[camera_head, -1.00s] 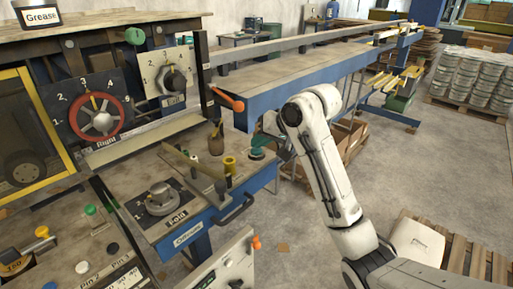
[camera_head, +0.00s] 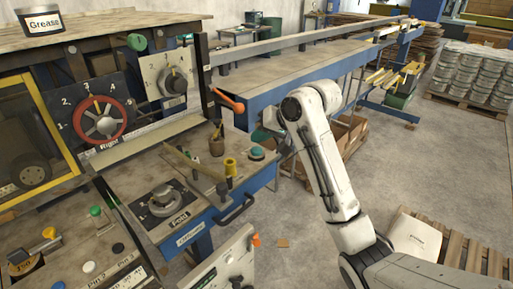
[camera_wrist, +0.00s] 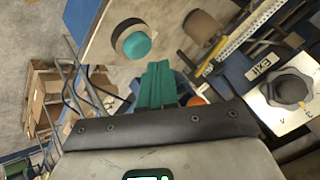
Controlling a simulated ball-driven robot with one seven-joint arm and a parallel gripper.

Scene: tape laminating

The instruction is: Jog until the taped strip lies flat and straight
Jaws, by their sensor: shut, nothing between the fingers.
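My gripper (camera_wrist: 158,68) shows in the wrist view with its two teal fingers shut together and nothing between them. A round teal button (camera_wrist: 137,46) on the bench top lies just beyond and left of the fingertips, apart from them in the picture. The button also shows uncovered in the head view (camera_head: 257,153), at the right end of the bench top. In the head view my gripper is mostly hidden behind my arm. I cannot pick out the taped strip for certain in either view.
An orange handle (camera_head: 229,100) juts out above the bench. A long blue table (camera_head: 290,85) runs behind. Open floor lies at the right.

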